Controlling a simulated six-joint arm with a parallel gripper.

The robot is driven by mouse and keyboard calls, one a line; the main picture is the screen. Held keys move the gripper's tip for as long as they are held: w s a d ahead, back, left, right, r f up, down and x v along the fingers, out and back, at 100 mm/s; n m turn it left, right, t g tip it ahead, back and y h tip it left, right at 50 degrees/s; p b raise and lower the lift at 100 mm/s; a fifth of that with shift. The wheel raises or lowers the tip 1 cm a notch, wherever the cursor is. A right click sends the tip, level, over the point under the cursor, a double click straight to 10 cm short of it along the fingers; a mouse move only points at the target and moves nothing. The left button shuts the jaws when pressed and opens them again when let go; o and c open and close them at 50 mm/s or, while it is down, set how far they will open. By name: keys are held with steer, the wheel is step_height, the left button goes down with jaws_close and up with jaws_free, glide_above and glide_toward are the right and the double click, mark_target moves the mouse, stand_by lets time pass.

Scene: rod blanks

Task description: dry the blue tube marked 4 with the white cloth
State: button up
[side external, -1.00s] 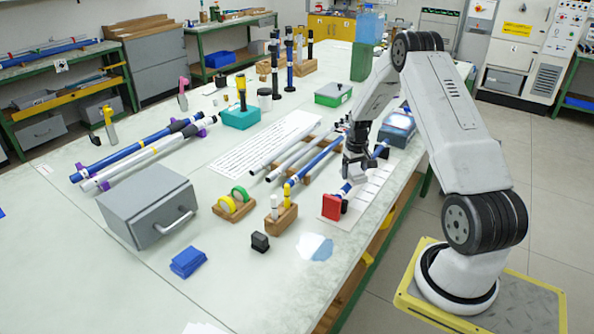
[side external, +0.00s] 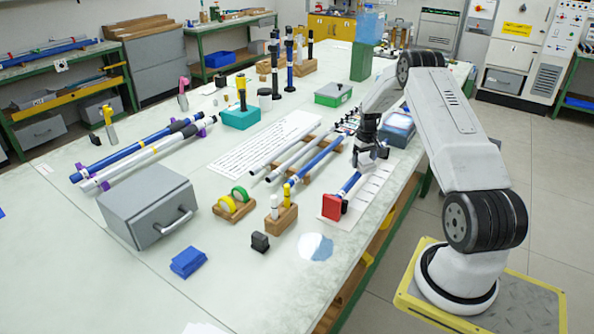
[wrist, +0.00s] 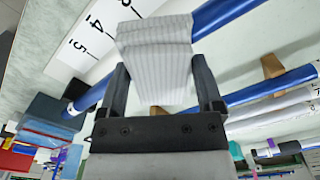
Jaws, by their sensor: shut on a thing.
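My gripper (side external: 368,150) is shut on the white cloth (wrist: 155,45), a ribbed, folded pad between both fingers in the wrist view. The cloth also shows as a pale patch in the side view (side external: 372,161). A blue tube (side external: 350,184) runs from beside a red block up to the cloth. In the wrist view the blue tube (wrist: 224,14) passes behind the cloth and comes out on both sides. The cloth lies over or against it; whether it wraps around is hidden. I cannot read a 4 on the tube itself.
A card with numbered marks (wrist: 85,40) lies under the tube. The red block (side external: 331,207) stands at the tube's near end. Another blue tube (side external: 320,160) and white tubes (side external: 283,152) lie on wooden rests to the left. A blue-grey box (side external: 398,128) stands behind.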

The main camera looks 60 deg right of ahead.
mark_target(353, 178)
steer(key=shift+d, duration=5.05)
steer(key=shift+a, duration=8.95)
steer(key=shift+a+r, duration=0.1)
steer(key=shift+r, duration=0.1)
step_height(353, 178, up, 8)
steer(key=shift+f, duration=0.15)
steer(key=w+a+r+n, duration=0.1)
steer(key=w+a+n, duration=0.15)
steer(key=a, duration=0.65)
steer(key=w+a+r+n, duration=0.1)
steer(key=w+a, duration=0.3)
steer(key=a, duration=0.6)
steer(key=s+a+n, duration=0.2)
steer(key=a, duration=1.5)
steer(key=shift+s+a+r+n, duration=0.15)
steer(key=shift+a+r+n, duration=0.15)
steer(key=shift+r+n, duration=0.1)
